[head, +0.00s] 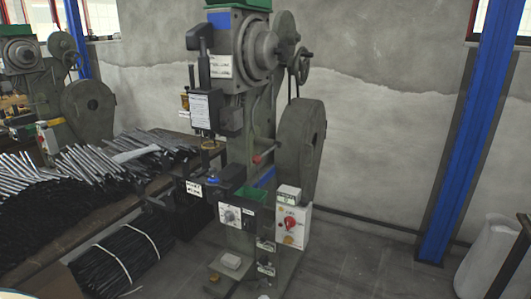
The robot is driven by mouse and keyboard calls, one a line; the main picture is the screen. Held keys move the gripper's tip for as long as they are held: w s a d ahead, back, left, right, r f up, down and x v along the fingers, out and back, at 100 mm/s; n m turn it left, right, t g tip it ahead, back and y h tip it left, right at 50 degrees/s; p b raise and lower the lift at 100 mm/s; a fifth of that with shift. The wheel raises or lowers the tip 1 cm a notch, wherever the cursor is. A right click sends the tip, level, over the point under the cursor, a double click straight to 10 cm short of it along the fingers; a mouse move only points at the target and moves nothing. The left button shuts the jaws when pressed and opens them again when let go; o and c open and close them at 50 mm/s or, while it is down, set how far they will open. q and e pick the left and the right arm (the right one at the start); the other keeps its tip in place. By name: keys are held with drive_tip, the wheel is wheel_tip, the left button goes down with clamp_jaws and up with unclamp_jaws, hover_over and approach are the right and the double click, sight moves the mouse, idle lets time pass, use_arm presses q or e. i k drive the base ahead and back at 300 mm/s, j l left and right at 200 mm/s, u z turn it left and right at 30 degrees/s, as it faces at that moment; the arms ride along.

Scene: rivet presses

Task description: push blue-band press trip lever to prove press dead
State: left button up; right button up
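A grey-green rivet press (262,120) stands upright in the middle of the head view. A blue band (265,178) shows on its column, partly hidden. A short lever with a red end (262,157) sticks out beside the column, just above the blue band; I take it for the trip lever. A control box (292,226) with a red knob (290,223) is on the press's lower right. A second box with a dial (231,217) sits left of it. Neither of my grippers is in view.
Another press (60,105) stands at the far left. A bench holds heaps of metal rods (90,165), with a tied black bundle (122,258) below. A blue post (468,140) and white sacks (485,255) are at right. Floor between press and post looks clear.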

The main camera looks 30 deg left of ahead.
sight(257, 159)
drive_tip(key=u, duration=0.25)
drive_tip(key=i+u, duration=0.2)
drive_tip(key=u, duration=0.2)
drive_tip(key=i+l+u, duration=0.15)
drive_tip(key=u, duration=0.25)
drive_tip(key=i+l+u, duration=0.2)
drive_tip(key=u, duration=0.25)
drive_tip(key=i+l+u, duration=0.15)
drive_tip(key=i+l, duration=0.2)
drive_tip(key=i+l+u, duration=0.15)
drive_tip(key=i+l, duration=0.2)
drive_tip(key=l, duration=0.25)
drive_tip(key=i+l, duration=0.35)
drive_tip(key=l, duration=0.3)
